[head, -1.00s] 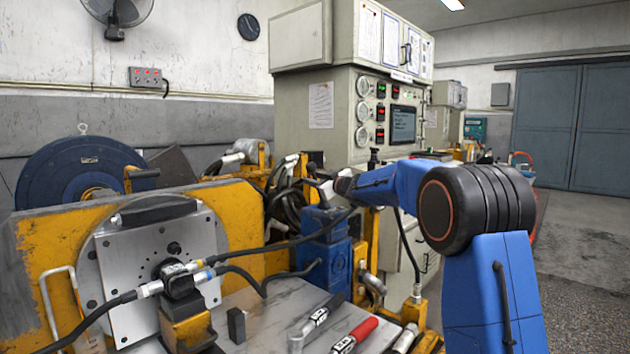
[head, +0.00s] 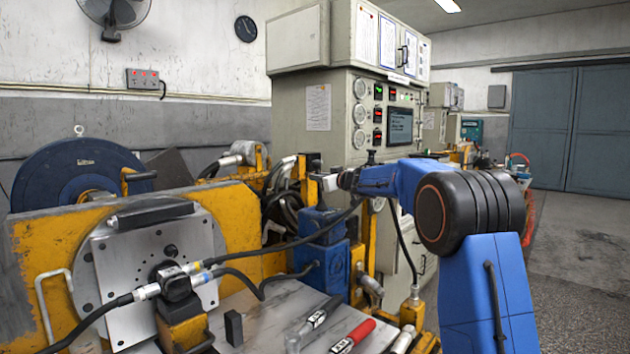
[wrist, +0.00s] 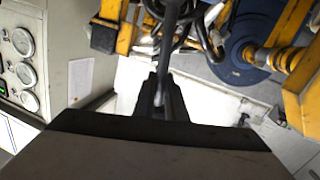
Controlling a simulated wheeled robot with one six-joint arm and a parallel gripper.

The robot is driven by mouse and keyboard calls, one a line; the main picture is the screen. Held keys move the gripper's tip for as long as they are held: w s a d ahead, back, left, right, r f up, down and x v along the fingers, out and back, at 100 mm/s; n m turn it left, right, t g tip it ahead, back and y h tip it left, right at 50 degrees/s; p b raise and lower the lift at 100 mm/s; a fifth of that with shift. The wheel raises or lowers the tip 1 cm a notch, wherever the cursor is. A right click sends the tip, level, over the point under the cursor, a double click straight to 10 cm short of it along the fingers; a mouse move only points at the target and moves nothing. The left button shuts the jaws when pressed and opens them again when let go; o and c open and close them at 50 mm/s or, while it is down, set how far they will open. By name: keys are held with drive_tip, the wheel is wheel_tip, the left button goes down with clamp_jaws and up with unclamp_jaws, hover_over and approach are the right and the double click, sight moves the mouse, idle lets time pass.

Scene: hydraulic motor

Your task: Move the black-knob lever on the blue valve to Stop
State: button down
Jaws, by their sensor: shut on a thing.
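The blue valve (head: 323,262) stands on the bench, beside the yellow frame. My gripper (head: 324,182) is just above the top of the valve, reaching in from the right. In the wrist view, my gripper's two dark fingers (wrist: 161,98) are shut on a dark grey bar, the lever (wrist: 169,45), which runs up between them. The lever's black knob is not clear in either view; the fingers cover that end. No Stop marking is readable.
Black hoses (head: 285,245) run across in front of the valve to the motor block (head: 176,284). A red-handled tool (head: 355,334) lies on the bench. A grey control cabinet (head: 345,110) stands behind my arm. The floor at right is open.

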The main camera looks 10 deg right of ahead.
drive_tip(key=shift+w+d+m, duration=0.65)
drive_tip(key=shift+d+m, duration=0.2)
drive_tip(key=shift+m, duration=0.05)
drive_tip(key=c, duration=1.8)
unclamp_jaws()
drive_tip(key=v, duration=1.7)
drive_tip(key=shift+d+r, duration=0.2)
drive_tip(key=shift+r, duration=0.05)
drive_tip(key=shift+s, duration=0.15)
